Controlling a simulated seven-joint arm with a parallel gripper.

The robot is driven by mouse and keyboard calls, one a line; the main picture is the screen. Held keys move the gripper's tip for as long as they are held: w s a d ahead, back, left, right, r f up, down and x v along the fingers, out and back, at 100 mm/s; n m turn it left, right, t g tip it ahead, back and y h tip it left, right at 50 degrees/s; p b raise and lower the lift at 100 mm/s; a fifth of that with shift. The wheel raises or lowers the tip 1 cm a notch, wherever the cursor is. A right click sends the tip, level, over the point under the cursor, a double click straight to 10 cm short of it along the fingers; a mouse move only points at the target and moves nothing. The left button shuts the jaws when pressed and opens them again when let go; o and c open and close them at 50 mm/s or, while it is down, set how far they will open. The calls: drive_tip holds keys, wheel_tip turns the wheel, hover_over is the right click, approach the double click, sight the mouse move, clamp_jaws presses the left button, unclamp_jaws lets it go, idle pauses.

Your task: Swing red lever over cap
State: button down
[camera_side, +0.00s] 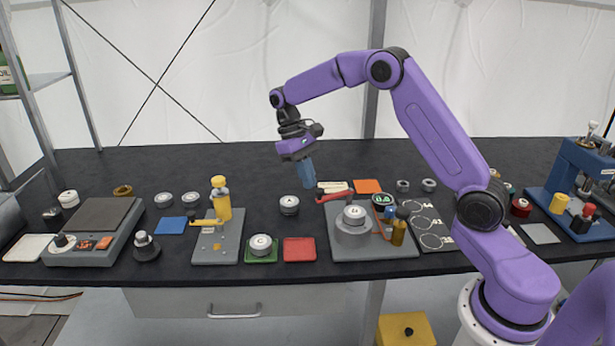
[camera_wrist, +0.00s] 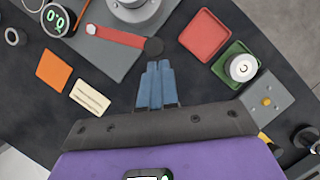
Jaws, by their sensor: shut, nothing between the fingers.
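The red lever (camera_side: 334,197) lies at the back left of a grey plate (camera_side: 342,250), and it shows in the wrist view (camera_wrist: 116,36) with a dark round end. It points away from the cap (camera_side: 354,211), a pale marked disc on a grey cylinder (camera_side: 353,232) on the same plate. The cylinder is cut off at the top of the wrist view (camera_wrist: 138,12). My gripper (camera_side: 307,188) has blue fingers, shut and empty, pointing down just left of the lever. In the wrist view the fingertips (camera_wrist: 158,64) appear close to the lever's dark end; contact cannot be told.
An amber bottle (camera_side: 398,232) and a green-digit gauge (camera_side: 380,200) stand right of the cylinder. A red tray (camera_side: 299,250) and a green tray (camera_side: 261,256) lie left of the plate. An orange square (camera_side: 367,186) and a cream block (camera_side: 332,186) lie behind it.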

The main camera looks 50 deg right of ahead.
drive_tip(key=shift+a, duration=0.1)
drive_tip(key=shift+s+a+n, duration=0.15)
drive_tip(key=shift+s+n, duration=0.1)
drive_tip(key=shift+n, duration=0.15)
drive_tip(key=shift+s+a+n+h, duration=0.15)
drive_tip(key=shift+s+n+h, duration=0.1)
drive_tip(key=shift+n+h, duration=0.05)
drive_tip(key=shift+s+n+t+h, duration=0.5)
drive_tip(key=shift+s+n+h, duration=0.05)
drive_tip(key=shift+s+n, duration=1.45)
drive_tip(key=shift+s+n+t+h, duration=0.5)
drive_tip(key=shift+s+n+h, duration=0.1)
drive_tip(key=shift+s+n, duration=1.4)
drive_tip(key=shift+s+n+t+h, duration=0.55)
drive_tip(key=shift+s+n, duration=1.15)
drive_tip(key=shift+n, duration=0.5)
drive_tip(key=shift+a, duration=0.1)
